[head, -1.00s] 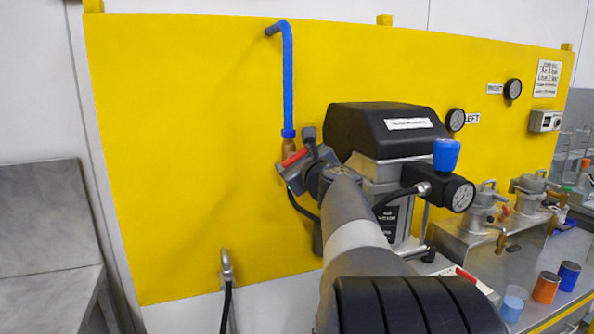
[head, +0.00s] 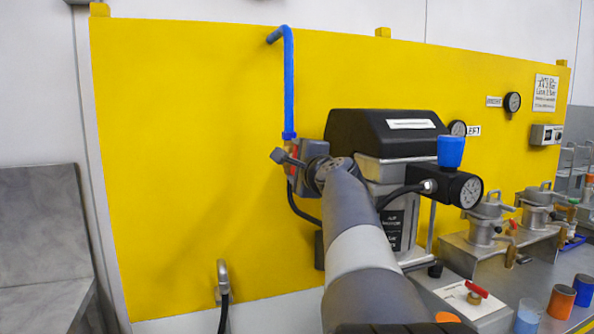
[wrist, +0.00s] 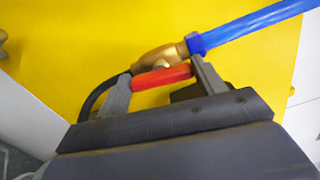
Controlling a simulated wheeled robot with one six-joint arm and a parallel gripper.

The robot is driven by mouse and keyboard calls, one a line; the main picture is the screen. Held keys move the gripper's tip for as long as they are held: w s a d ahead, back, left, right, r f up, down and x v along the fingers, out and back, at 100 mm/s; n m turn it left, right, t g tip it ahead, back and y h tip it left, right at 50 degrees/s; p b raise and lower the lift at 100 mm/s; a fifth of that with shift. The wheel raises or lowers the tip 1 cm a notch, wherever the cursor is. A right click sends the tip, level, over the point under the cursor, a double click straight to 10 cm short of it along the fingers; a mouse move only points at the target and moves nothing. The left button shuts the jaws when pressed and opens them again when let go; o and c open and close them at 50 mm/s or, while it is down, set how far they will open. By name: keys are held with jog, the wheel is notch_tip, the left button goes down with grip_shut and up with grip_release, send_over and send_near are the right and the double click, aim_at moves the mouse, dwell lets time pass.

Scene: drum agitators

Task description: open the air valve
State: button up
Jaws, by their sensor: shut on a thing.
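The air valve is a brass body (wrist: 160,58) at the lower end of a blue pipe (head: 289,80) on the yellow panel. Its red handle (wrist: 162,77) lies between the two fingers of my gripper (wrist: 162,84) in the wrist view, one finger at each end. The handle runs nearly parallel to the blue pipe, which also shows in the wrist view (wrist: 255,25). A black hose (wrist: 100,95) leaves the brass body's other end. In the head view my gripper (head: 293,168) covers most of the valve, and little of the handle shows.
A black-topped machine (head: 385,132) with a gauge and blue knob stands close right of my arm. A hooked metal pipe (head: 223,280) with a black hose is lower left. Metal pots (head: 488,220) and coloured cups (head: 561,302) stand at right. The panel left of the valve is clear.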

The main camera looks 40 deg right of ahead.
jog(key=shift+f+n+b, duration=0.1)
jog(key=shift+n+b, duration=0.3)
jog(key=shift+n, duration=0.6)
jog(key=o, duration=1)
jog(key=b+v, duration=0.2)
jog(key=v, duration=0.9)
jog(key=shift+w, duration=0.1)
